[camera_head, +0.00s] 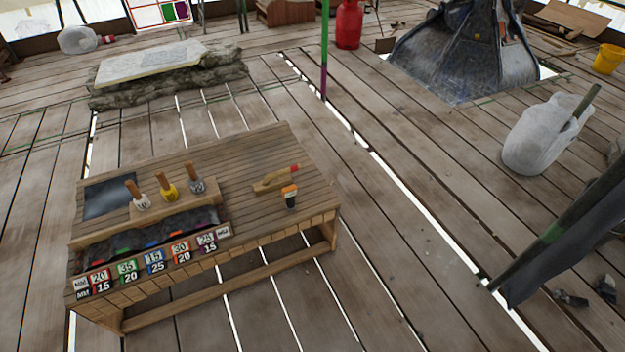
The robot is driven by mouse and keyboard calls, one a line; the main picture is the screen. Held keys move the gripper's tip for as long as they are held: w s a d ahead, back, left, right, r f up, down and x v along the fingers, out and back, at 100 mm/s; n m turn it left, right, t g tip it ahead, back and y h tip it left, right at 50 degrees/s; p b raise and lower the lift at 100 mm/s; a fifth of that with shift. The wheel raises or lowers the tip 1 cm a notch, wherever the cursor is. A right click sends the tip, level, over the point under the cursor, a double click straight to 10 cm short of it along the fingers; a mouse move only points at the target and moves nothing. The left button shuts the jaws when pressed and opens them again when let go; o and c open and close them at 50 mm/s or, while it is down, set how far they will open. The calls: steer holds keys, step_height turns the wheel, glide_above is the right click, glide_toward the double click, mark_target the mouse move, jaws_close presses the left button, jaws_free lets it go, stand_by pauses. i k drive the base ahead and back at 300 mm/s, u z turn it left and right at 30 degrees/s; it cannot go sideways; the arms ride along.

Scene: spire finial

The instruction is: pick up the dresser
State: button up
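A wooden workbench (245,155) stands left of centre. On its right half lies a wooden tool (272,182) with a red end, the likeliest dresser by its flat wooden shape, though I cannot be sure. A small upright black, white and orange item (290,197) stands close in front of it. My gripper is not in view, and nothing is seen touching the wooden tool.
Three wooden-handled tools (168,191) stand in a block on the bench, behind a row of numbered labels (155,262). A slanting dark pole (550,235) is at right, near a pale sack (545,138). Plank floor right of the bench is mostly clear, with bright gaps.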

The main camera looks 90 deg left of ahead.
mark_target(280, 178)
steer(key=i, duration=0.45)
steer(key=u, duration=3.4)
steer(key=i, duration=1.65)
